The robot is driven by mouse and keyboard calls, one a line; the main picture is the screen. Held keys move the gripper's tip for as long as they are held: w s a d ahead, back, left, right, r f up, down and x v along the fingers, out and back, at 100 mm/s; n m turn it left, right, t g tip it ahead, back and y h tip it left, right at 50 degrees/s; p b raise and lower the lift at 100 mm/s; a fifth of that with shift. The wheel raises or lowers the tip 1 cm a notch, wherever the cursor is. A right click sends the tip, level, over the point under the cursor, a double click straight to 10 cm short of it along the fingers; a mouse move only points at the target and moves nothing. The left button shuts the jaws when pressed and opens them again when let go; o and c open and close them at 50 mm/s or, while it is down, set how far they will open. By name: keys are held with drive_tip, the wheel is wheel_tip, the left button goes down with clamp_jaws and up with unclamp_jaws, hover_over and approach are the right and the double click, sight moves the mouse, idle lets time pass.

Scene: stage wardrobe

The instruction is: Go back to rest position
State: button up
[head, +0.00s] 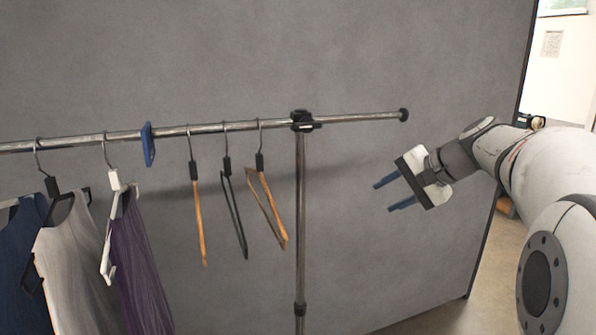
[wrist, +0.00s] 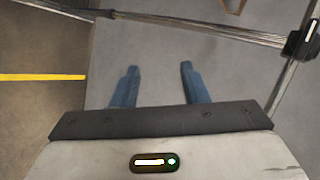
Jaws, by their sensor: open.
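My gripper (head: 383,195) is at the right of the head view, in front of the grey panel and to the right of the rack's upright post. Its two blue fingers are apart, with nothing between them. In the wrist view the open fingers (wrist: 158,86) point towards the grey panel and hold nothing. My arm comes in from the right edge of the head view.
A metal clothes rail (head: 355,117) runs across the head view on an upright post (head: 300,220). Several empty hangers, a blue divider (head: 148,145) and hung garments, including a purple one (head: 138,260), are left of the post. A grey panel (head: 400,60) stands behind.

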drive_tip(key=s+a+f+n+g+h, duration=0.1)
drive_tip(key=s+a+f+n+h, duration=0.1)
drive_tip(key=s+f, duration=0.7)
drive_tip(key=s+a+f+n+g+h, duration=0.2)
drive_tip(key=s+f+n+h, duration=0.3)
drive_tip(key=s+f, duration=0.5)
drive_tip(key=s+n, duration=0.1)
drive_tip(key=s, duration=0.6)
drive_tip(key=shift+a+g, duration=0.15)
drive_tip(key=shift+g, duration=0.15)
drive_tip(key=shift+f, duration=0.1)
drive_tip(key=shift+c, duration=0.5)
drive_tip(key=shift+s, duration=0.1)
